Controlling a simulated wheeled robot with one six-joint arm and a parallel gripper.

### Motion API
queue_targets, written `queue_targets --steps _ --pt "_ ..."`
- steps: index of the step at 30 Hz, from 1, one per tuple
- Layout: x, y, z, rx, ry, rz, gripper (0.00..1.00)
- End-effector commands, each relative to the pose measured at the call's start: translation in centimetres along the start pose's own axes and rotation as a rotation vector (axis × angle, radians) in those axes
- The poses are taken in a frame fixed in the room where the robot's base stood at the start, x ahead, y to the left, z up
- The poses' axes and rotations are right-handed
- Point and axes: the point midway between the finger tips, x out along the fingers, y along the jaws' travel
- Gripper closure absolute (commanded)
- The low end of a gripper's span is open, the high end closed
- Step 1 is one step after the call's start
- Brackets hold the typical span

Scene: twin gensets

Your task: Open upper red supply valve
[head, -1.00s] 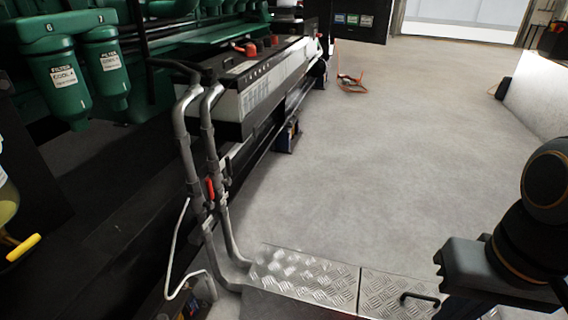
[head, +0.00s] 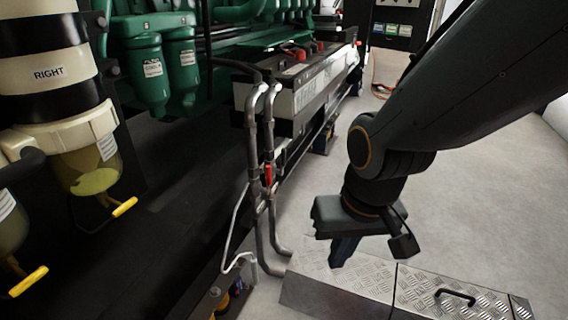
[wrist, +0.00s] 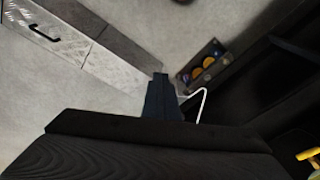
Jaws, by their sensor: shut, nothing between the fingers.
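The red valve handle (head: 268,174) sits on the grey vertical pipes (head: 253,135) in the middle of the head view. It stands upright along the pipe. My gripper (head: 343,252) hangs to the right of the pipes, lower than the red handle and apart from it. Its fingers point down and are shut with nothing between them. In the wrist view my gripper (wrist: 161,80) shows its closed fingers over the floor and plate. The red handle is not visible in the wrist view.
A checker-plate step (head: 345,272) with a black handle lies on the floor below my gripper. Yellow-handled valves (head: 125,207) hang under the filter marked RIGHT (head: 48,75) at left. A thin white pipe (head: 239,215) bends beside the grey pipes. Open floor (head: 470,180) lies to the right.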

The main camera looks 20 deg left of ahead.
Motion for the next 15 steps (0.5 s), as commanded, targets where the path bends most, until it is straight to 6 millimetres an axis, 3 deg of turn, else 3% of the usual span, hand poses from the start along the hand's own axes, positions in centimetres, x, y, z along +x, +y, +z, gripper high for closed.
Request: queue_targets --steps 3,9,15 --pt "2.4 1.1 -6.1 0.117 0.142 0.005 1.0" --pt "6.1 2.1 -16.3 0.315 0.41 -0.092 1.0" --pt "9.2 2.1 -23.8 0.496 0.621 -0.317 1.0"
